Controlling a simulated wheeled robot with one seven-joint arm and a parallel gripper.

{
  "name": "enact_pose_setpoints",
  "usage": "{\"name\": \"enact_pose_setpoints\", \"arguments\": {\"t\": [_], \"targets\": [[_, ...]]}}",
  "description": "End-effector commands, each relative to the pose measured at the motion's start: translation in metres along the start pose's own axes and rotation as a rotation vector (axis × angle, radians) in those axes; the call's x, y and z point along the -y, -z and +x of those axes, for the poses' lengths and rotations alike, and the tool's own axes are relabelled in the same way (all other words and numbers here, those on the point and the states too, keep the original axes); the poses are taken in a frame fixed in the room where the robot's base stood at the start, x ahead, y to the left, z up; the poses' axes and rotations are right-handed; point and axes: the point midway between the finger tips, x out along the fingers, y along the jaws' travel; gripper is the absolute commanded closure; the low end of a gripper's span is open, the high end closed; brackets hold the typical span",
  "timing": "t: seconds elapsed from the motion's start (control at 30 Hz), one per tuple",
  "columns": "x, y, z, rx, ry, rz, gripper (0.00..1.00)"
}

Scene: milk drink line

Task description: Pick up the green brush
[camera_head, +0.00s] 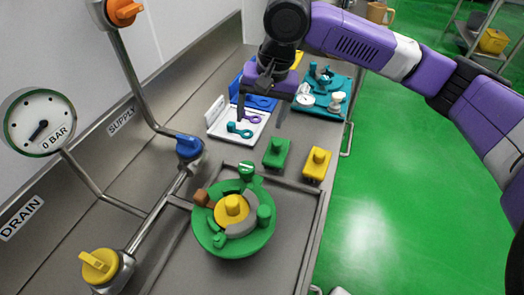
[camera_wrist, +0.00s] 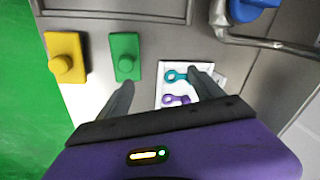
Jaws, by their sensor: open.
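The green brush (camera_head: 277,152), a rectangular block with a round knob on top, lies on the grey metal counter. It also shows in the wrist view (camera_wrist: 125,57), just beyond and left of my fingers. My gripper (camera_head: 262,122) is open and empty, with its two fingers spread and pointing down. In the head view it hangs above the counter behind the green brush, near the white tray. In the wrist view my gripper (camera_wrist: 160,82) has its fingertips apart, and neither visibly touches the brush.
A similar yellow brush (camera_head: 317,164) lies right of the green one. A round green fixture (camera_head: 207,240) with a yellow centre stands in front. A white tray (camera_head: 218,132) with teal and purple pieces lies behind left. A teal tray (camera_head: 335,112) is behind right. Pipes and valves line the left.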

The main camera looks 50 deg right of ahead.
Motion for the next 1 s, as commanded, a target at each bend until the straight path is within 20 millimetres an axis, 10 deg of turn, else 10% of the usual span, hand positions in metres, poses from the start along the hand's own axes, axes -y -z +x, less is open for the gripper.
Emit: {"name": "enact_pose_setpoints", "arguments": {"t": [0.23, 1.0], "targets": [[-0.046, -0.021, -0.001, 0.079, -0.200, 0.219, 0.24], [-0.066, -0.026, 0.073, 0.073, -0.206, 0.255, 0.24]]}}
